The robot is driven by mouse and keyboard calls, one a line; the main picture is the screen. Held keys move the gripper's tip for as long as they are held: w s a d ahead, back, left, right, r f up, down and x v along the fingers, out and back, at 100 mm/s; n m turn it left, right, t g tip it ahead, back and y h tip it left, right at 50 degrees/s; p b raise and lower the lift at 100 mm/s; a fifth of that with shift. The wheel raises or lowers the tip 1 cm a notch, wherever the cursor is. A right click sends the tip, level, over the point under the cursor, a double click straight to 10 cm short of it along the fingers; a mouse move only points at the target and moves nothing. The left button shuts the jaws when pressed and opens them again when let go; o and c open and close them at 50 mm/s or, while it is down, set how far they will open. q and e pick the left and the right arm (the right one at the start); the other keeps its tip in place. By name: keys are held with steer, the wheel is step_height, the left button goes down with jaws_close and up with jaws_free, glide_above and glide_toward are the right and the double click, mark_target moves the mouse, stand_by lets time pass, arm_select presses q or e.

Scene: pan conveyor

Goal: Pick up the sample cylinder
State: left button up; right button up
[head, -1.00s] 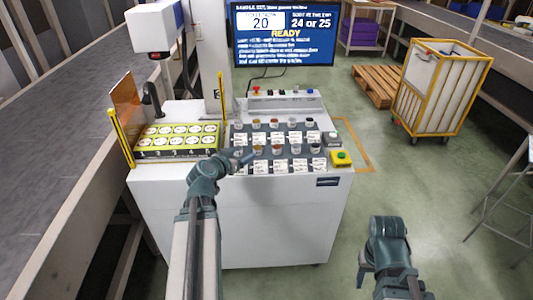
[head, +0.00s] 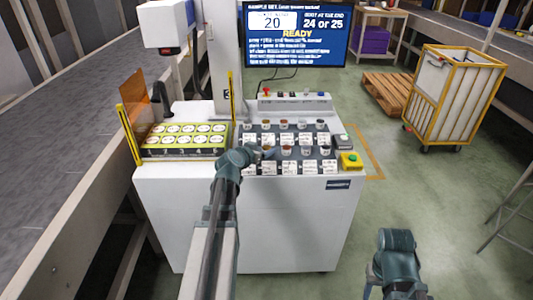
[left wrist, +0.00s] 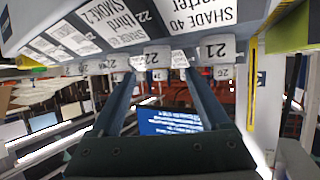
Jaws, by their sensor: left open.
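My left gripper (head: 268,153) is over the rack's left part, among the cylinders. In the left wrist view its two fingers (left wrist: 160,82) are spread, with nothing clearly held between them.
A yellow-and-black tray (head: 180,154) with numbered round places is left of the rack. A yellow box with a green button (head: 351,161) sits at the rack's right. A screen (head: 297,35) reads "READY". A wheeled yellow-framed cart (head: 455,95) stands on open floor at right.

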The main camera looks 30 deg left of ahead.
mark_target(266, 148)
arm_select(q)
steer(key=b+x, duration=0.1)
steer(key=x, duration=0.3)
steer(key=shift+f, duration=0.3)
jaws_close()
